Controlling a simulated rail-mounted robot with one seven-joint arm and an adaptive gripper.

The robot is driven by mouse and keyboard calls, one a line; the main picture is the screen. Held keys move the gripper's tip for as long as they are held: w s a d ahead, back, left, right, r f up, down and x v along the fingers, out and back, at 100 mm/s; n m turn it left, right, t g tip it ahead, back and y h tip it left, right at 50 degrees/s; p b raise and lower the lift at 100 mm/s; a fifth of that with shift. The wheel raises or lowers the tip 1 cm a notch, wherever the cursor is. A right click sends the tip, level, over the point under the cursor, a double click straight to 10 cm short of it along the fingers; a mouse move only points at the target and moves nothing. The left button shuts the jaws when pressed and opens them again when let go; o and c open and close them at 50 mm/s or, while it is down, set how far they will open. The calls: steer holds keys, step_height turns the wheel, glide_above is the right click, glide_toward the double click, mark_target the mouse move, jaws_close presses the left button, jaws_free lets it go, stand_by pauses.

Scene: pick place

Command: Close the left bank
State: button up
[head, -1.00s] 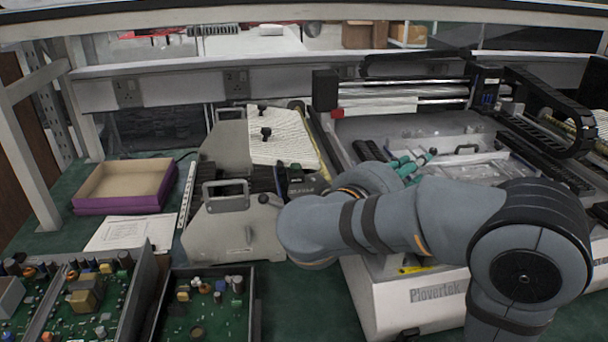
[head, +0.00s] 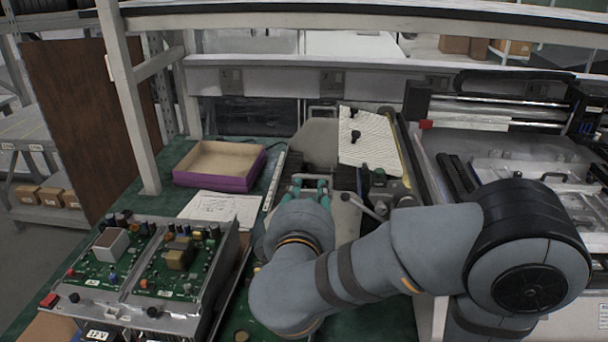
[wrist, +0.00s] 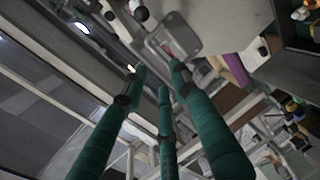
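The bank unit between the purple box and the large white machine has grey end plates; the rear plate (head: 317,142) shows in the head view. Its front plate (head: 347,222) is mostly hidden behind my arm. My gripper (head: 307,186), with teal fingers, is in front of the unit, over its front end. In the wrist view my gripper (wrist: 156,76) has its fingers spread, with nothing seen held between them. A grey plate (wrist: 225,22) with a metal handle (wrist: 172,38) lies just beyond the fingertips. I cannot tell whether a finger touches the handle.
A purple-edged open box (head: 220,165) and a paper sheet (head: 220,207) lie left of the unit. Circuit boards in metal trays (head: 150,262) stand at the front left. The white machine (head: 470,150) stands at the right. A shelf post (head: 130,100) rises at the left.

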mark_target(314, 176)
steer(key=w, duration=0.3)
steer(key=w+f, duration=0.1)
steer(key=w, duration=0.2)
steer(key=w+f, duration=0.1)
steer(key=w, duration=0.2)
steer(key=shift+w+d, duration=0.15)
steer(key=shift+d, duration=0.25)
steer(key=c, duration=0.4)
jaws_close()
